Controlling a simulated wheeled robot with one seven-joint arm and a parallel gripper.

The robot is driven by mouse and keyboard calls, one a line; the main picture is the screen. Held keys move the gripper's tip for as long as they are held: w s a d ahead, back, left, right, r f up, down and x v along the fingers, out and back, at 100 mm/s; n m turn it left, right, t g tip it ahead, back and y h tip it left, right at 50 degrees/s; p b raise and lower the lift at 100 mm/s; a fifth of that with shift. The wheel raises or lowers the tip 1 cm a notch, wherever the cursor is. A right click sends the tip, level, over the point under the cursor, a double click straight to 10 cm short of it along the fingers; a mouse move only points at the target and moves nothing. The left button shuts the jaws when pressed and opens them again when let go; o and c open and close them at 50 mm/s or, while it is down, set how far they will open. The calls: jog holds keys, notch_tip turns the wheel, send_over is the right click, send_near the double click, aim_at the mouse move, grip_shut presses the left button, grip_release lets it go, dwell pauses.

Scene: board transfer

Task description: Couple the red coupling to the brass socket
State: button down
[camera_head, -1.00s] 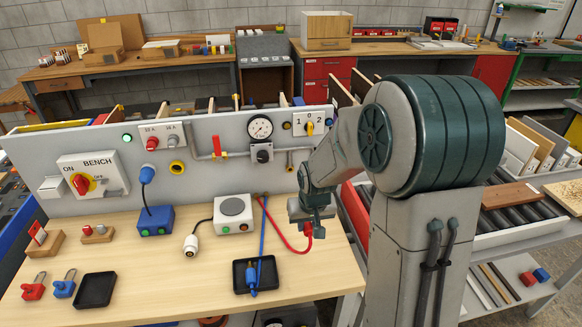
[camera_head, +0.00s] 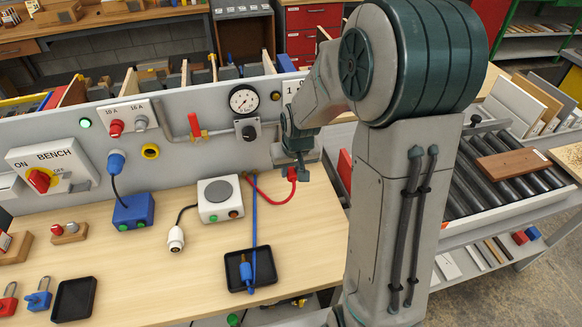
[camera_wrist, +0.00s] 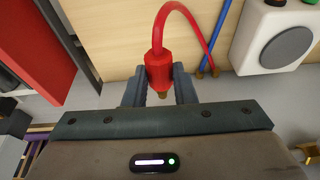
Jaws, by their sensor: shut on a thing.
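My gripper (camera_head: 293,166) is shut on the red coupling (camera_head: 292,175), in front of the bench panel's right part. In the wrist view the red coupling (camera_wrist: 158,68) sits between the fingers of my gripper (camera_wrist: 160,92). Its brass tip points down the picture, towards the grey panel, and its red hose loops away above. A brass fitting (camera_wrist: 309,152), seemingly the brass socket, shows partly at the lower right edge of the wrist view, apart from the coupling. I cannot make out the socket in the head view, where my arm covers that part of the panel.
A white box with a round grey plate (camera_head: 221,196) stands left of my gripper. A blue hose (camera_head: 254,225) runs to a blue coupling (camera_head: 246,270) in a black tray (camera_head: 231,276). A pressure gauge (camera_head: 244,100) and red-handled valve (camera_head: 195,125) are on the panel.

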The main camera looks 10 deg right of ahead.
jog(key=shift+w, duration=2.9)
jog(key=shift+w+b, duration=0.45)
jog(key=shift+w, duration=1.05)
jog(key=c, duration=1.1)
grip_release()
jog(key=shift+r, duration=0.1)
jog(key=b+v, duration=0.1)
jog(key=v, duration=1.2)
jog(key=shift+d+r+b, duration=0.1)
jog(key=shift+r+b, duration=0.25)
jog(key=shift+b, duration=0.05)
jog(key=shift+s, duration=0.15)
